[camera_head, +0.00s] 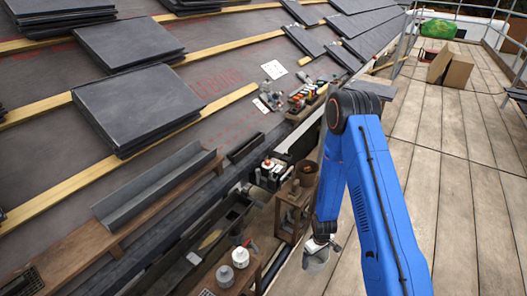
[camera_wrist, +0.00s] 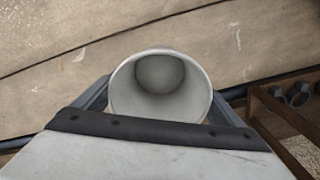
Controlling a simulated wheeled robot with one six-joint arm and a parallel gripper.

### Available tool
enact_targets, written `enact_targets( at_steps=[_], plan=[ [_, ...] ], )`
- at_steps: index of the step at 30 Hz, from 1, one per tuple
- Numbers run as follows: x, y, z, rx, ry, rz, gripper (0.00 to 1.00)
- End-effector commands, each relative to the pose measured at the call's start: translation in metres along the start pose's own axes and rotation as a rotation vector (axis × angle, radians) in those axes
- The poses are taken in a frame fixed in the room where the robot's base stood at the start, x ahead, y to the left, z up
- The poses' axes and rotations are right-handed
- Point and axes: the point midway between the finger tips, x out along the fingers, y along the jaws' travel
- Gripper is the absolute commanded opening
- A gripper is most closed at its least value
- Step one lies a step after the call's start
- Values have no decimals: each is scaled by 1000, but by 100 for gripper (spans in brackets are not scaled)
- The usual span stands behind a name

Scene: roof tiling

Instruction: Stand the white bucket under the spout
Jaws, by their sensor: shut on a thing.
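The white bucket (camera_head: 316,260) hangs at the end of my arm, low over the edge between the wooden shelving and the plank deck. My gripper (camera_head: 322,243) is shut on it; the fingers are small in the head view. In the wrist view the bucket (camera_wrist: 160,88) sits between the dark fingers, its round mouth facing the camera, and it looks empty. A grey trough (camera_head: 155,185) lies sloping on a wooden board at the left. I cannot make out for certain which part is the spout.
White tins (camera_head: 232,265) stand on the bench left of the bucket. A wooden shelf unit (camera_head: 292,210) and a dark tool box (camera_head: 270,172) stand close to my arm. Slate stacks (camera_head: 130,100) lie on the roof. The plank deck (camera_head: 450,190) at right is mostly clear.

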Motion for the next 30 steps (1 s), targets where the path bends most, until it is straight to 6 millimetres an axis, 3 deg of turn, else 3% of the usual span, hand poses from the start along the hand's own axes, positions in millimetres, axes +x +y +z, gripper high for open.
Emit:
enact_targets(
  at_steps=[1,6,12,15,19,25,30],
  plan=[
    [-15,16,-16,58,10,5,67],
    [-68,60,-53,275,9,4,67],
    [-122,97,-77,465,5,2,67],
    [-139,107,-83,520,4,1,67],
    [-150,114,-86,555,2,1,67],
    [-150,114,-86,562,0,0,67],
    [-124,111,-81,561,-4,-1,67]
  ],
)
